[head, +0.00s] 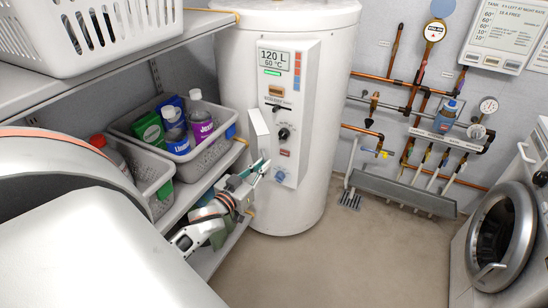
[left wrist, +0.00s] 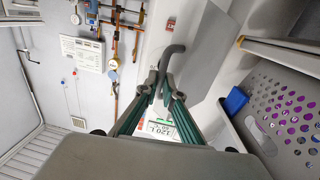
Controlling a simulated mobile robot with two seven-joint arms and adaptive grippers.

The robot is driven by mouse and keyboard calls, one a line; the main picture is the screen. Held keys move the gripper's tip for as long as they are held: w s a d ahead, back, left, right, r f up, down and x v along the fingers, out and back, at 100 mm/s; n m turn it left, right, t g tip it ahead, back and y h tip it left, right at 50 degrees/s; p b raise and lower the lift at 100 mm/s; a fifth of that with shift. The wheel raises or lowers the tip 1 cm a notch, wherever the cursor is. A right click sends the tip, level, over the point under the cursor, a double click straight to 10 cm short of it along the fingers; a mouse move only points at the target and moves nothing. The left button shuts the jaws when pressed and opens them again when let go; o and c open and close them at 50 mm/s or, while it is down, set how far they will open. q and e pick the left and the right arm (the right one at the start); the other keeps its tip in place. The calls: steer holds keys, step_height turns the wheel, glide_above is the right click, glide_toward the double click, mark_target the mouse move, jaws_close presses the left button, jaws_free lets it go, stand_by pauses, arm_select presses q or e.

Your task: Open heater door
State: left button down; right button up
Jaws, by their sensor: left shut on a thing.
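The white cylindrical water heater (head: 330,95) stands at the back centre in the head view. Its front panel carries a display, a dark knob and small switches. A thin white door (head: 259,134) stands out at an angle from the panel's left side; its flat face (left wrist: 203,50) fills part of the left wrist view. My left gripper (head: 262,167) is at the door's lower end. In the left wrist view its fingers (left wrist: 164,86) are shut on a curved grey handle (left wrist: 172,54). My right gripper is not in view.
Left shelves hold a white laundry basket (head: 90,32) and grey bins (head: 206,160) with bottles, close beside my left arm. Pipes and gauges (head: 415,110) line the back wall. A washing machine (head: 505,235) stands at right. The floor (head: 350,255) in between is clear.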

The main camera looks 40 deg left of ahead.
mark_target(257, 152)
arm_select(q)
steer(key=s+a, duration=0.1)
steer(key=s+a+p, duration=0.1)
steer(key=a, duration=0.2)
steer(key=shift+s+a+r+p, duration=0.15)
steer(key=shift+s+r+p, duration=0.25)
steer(key=shift+s+a+p, duration=0.3)
steer(key=shift+s+a, duration=0.05)
steer(key=shift+a, duration=0.45)
steer(key=c, duration=2.4)
jaws_free()
steer(key=shift+w, duration=0.1)
steer(key=shift+c, duration=0.2)
steer(key=shift+d+f, duration=0.1)
steer(key=shift+f, duration=0.2)
